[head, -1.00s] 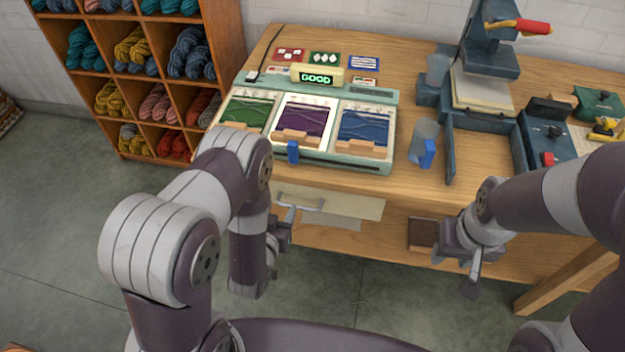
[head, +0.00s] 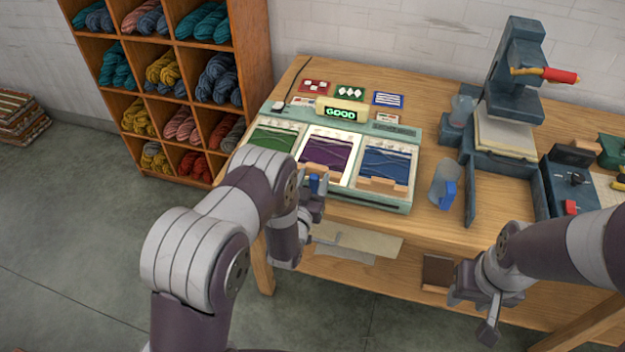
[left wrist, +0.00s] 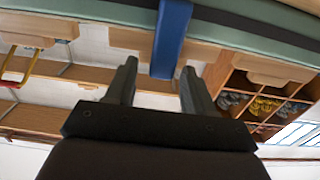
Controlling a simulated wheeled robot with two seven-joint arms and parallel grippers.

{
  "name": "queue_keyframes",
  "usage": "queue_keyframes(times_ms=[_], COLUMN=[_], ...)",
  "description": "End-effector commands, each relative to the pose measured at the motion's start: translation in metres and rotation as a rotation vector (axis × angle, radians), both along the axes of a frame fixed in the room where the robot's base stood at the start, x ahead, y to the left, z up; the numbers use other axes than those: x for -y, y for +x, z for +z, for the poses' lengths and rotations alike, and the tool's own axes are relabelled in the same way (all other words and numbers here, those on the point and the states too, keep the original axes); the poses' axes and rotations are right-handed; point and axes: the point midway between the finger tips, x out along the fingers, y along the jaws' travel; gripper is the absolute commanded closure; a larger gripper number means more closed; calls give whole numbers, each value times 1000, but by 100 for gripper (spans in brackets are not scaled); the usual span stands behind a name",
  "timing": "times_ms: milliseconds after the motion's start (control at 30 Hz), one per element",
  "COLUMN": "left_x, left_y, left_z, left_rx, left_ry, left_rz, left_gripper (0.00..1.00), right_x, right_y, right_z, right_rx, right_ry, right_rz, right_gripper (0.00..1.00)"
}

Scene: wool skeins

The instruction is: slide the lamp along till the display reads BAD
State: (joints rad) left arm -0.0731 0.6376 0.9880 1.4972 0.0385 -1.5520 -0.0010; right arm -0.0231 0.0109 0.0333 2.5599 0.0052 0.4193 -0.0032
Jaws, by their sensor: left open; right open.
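The display (head: 343,112) on the pale green sorting unit (head: 310,190) reads GOOD in green. The unit has three windows: green skein (head: 277,140) left, purple skein (head: 325,155) middle, blue skein (head: 386,163) right. The middle window is brightly lit. A blue handle (head: 314,183) sits at the unit's front edge, below the middle window; in the left wrist view the blue handle (left wrist: 172,40) reaches down between my fingertips. My left gripper (head: 312,200) is open around its lower end, with gaps on both sides. My right gripper (head: 478,312) is open and empty before the table front.
A clear jug with blue handle (head: 444,185) stands right of the unit. A blue-grey press (head: 515,75) and a box with a red knob (head: 570,190) stand further right. Sample cards (head: 350,93) lie behind the unit. A yarn shelf (head: 180,90) is at left.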

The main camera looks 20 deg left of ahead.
Motion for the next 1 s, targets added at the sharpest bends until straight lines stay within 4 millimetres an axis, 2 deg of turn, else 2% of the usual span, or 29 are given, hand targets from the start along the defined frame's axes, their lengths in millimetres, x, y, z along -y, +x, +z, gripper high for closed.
queue_keyframes(times_ms=[133, 167, 300, 500, 633, 767, 1000], left_x=[0, 0, 0, -2, -15, -42, -103], left_y=[0, 0, 0, -1, 0, 1, 3], left_z=[0, 0, 0, 0, -1, -1, -2], left_rx=[0, 0, 0, 0, 0, 2, 3], left_ry=[0, 0, 0, 0, 0, 0, 1], left_rz=[0, 0, 0, 1, 4, 9, 8], left_gripper=[47, 53, 99, 100, 100, 100, 100], right_x=[0, 0, 0, 0, 0, 0, 0], right_y=[0, 0, 0, 0, 0, 0, 0], right_z=[0, 0, 0, -1, -3, -7, -19], right_rx=[0, 0, 0, 0, 0, 0, 0], right_ry=[0, 0, 0, 0, 0, 0, 0], right_rz=[0, 0, 0, 0, 0, 0, 0], right_gripper=[57, 57, 57, 57, 57, 57, 57])
